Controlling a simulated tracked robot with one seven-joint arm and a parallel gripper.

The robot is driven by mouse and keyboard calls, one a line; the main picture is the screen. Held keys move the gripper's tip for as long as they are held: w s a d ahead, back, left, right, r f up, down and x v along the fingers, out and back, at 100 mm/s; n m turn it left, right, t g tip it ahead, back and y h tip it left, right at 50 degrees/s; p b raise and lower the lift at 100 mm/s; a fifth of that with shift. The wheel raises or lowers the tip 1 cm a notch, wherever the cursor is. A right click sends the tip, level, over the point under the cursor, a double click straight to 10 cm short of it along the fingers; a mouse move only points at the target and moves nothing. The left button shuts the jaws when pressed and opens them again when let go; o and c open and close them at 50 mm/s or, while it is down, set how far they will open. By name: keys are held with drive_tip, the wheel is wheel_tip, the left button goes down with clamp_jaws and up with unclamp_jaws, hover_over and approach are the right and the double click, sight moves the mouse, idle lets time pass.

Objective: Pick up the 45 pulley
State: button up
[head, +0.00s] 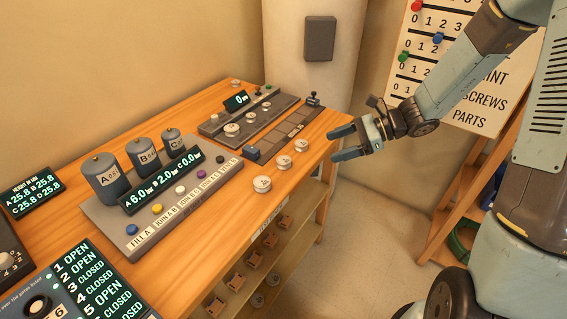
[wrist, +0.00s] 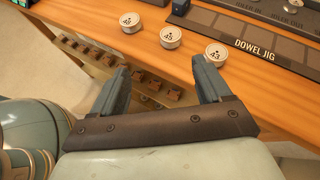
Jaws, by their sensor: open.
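Three pale round pulleys stand in a row along the table's front edge. The numbers are small; the middle pulley (wrist: 170,36) seems to read 45, and it also shows in the head view (head: 284,161). The right pulley (wrist: 216,54) seems to read 43 and is nearest my gripper in the head view (head: 301,145). The left pulley (wrist: 130,20) has a number I cannot read surely; it also shows in the head view (head: 262,184). My gripper (head: 334,144) is open and empty, just off the table's right end. In the wrist view its fingers (wrist: 160,62) point toward the pulleys, apart from them.
The dowel jig (wrist: 264,48) lies behind the pulleys. A grey panel with cylinders (head: 150,220) stands left of them. A shelf with several small brown parts (head: 238,282) is under the wooden tabletop (head: 207,240). A pegboard sign (head: 465,95) stands behind my arm.

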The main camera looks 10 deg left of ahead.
drive_tip(key=w+a+f+m+y, duration=0.1)
drive_tip(key=f+m, duration=0.1)
approach(286, 160)
drive_tip(key=x, duration=0.3)
drive_tip(key=shift+s+a+r, duration=0.1)
drive_tip(key=shift+s+a, duration=0.05)
drive_tip(key=shift+a, duration=0.1)
drive_tip(key=shift+f+x, duration=0.1)
drive_tip(key=shift+x, duration=1.35)
drive_tip(key=shift+f+x, duration=0.15)
drive_tip(key=shift+x, duration=1.25)
drive_tip(key=shift+c, duration=0.2)
drive_tip(key=c, duration=1.1)
drive_tip(key=shift+r, duration=0.15)
